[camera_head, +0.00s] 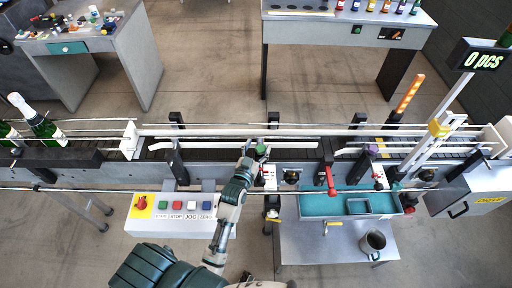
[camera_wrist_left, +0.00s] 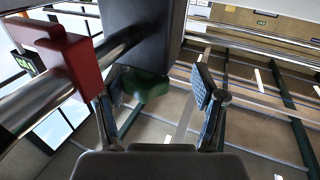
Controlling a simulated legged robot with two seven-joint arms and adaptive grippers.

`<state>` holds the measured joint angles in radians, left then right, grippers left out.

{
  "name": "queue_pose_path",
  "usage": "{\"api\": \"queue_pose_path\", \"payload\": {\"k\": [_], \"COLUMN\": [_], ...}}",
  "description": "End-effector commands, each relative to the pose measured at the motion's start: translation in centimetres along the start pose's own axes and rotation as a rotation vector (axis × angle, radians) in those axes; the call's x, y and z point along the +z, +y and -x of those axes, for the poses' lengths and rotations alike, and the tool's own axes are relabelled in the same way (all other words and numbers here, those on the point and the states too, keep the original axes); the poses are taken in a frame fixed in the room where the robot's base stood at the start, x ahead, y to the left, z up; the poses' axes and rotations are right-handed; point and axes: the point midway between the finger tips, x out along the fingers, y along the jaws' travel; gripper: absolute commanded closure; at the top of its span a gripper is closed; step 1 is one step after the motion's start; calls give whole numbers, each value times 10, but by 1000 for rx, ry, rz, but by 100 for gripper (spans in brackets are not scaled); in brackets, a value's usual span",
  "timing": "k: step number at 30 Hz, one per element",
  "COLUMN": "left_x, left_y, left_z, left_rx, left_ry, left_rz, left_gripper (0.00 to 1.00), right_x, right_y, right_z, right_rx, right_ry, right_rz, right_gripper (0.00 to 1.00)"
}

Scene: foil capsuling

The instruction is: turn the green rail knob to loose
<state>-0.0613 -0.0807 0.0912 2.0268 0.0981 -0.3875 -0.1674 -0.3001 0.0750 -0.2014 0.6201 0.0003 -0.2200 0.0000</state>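The green rail knob (camera_head: 262,149) sits at the front side of the conveyor, near the middle of the head view. It also shows in the left wrist view as a green knob (camera_wrist_left: 147,88) under a dark block. My left gripper (camera_head: 249,163) reaches up to the knob from below in the head view. In the left wrist view my left gripper (camera_wrist_left: 162,95) has its fingers spread wide. The knob lies between them, closer to the left finger; a gap is clear on the right side. Whether the left finger touches it, I cannot tell. My right gripper is not in view.
A red lever (camera_head: 331,180) and a purple knob (camera_head: 373,149) stand to the right along the conveyor. A button panel (camera_head: 180,228) is at lower left. A red clamp block (camera_wrist_left: 70,62) on a metal rod is close beside the gripper in the wrist view.

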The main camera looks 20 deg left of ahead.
Motion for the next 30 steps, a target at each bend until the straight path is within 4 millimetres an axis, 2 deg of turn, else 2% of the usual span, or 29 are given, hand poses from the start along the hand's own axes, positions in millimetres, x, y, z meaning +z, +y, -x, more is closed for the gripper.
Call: {"api": "queue_pose_path", "payload": {"k": [1,4,5,12,16,22,30], "left_x": [0,0,0,0,-1,-1,1], "left_y": [-1,0,-1,-3,-4,-6,-6], "left_z": [0,0,0,0,0,-1,-1], "left_rx": [-7,-7,-7,7,33,132,325], "left_ry": [-2,-1,-1,2,3,3,6], "left_rz": [-4,-5,-4,4,1,-8,-8], "left_gripper": [65,90,93,93,93,93,93], "right_x": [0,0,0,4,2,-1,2], "right_y": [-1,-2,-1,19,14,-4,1], "right_z": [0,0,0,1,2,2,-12], "right_rx": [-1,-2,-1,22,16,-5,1], "right_ry": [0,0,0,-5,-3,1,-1], "right_rz": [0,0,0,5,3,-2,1], "right_gripper": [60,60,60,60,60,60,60]}}
